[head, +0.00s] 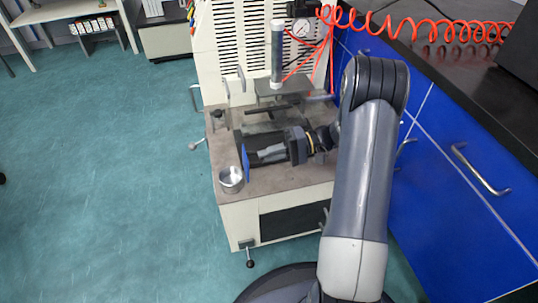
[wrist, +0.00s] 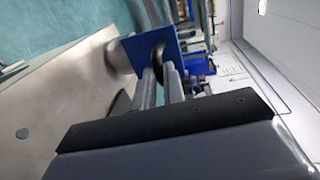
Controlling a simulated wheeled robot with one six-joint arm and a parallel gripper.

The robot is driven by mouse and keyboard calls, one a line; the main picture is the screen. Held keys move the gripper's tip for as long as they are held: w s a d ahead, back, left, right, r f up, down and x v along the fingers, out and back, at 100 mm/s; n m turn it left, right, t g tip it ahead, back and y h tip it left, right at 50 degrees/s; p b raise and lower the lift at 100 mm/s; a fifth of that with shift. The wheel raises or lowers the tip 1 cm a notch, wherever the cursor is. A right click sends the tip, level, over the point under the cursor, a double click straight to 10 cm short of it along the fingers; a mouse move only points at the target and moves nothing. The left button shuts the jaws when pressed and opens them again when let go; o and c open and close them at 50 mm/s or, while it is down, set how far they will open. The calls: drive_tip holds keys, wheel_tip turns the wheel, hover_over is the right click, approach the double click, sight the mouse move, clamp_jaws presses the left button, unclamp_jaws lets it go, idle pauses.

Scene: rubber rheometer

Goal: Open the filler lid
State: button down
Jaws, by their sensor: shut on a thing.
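A blue square plate with a dark round knob, apparently the filler lid, shows in the wrist view (wrist: 134,46) just beyond my fingers. It also shows nearly edge-on in the head view (head: 244,162), standing upright over the machine's bench top. My gripper (head: 256,155) points left, low over the bench top. Its two grey fingers (wrist: 160,68) are shut on the dark knob. Exactly how the fingertips meet the knob is partly hidden. Whether the plate touches anything behind it cannot be told.
A silver metal cup (head: 231,180) stands on the bench top (head: 285,178) close to the plate. A vertical grey cylinder (head: 277,55) stands behind, with a red coiled hose (head: 430,25) above. Blue cabinets (head: 450,150) line the right. The floor at left is clear.

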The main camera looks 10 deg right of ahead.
drive_tip(key=shift+d+f+y, duration=0.15)
drive_tip(key=shift+f+y, duration=0.1)
drive_tip(key=shift+y, duration=0.05)
idle(0.4)
drive_tip(key=c, duration=1.5)
unclamp_jaws()
drive_tip(key=d, duration=0.3)
drive_tip(key=d+p, duration=0.1)
drive_tip(key=d, duration=0.3)
drive_tip(key=d+r+p, duration=0.1)
drive_tip(key=d, duration=0.2)
drive_tip(key=shift+d, duration=0.35)
drive_tip(key=shift+a+f, duration=0.1)
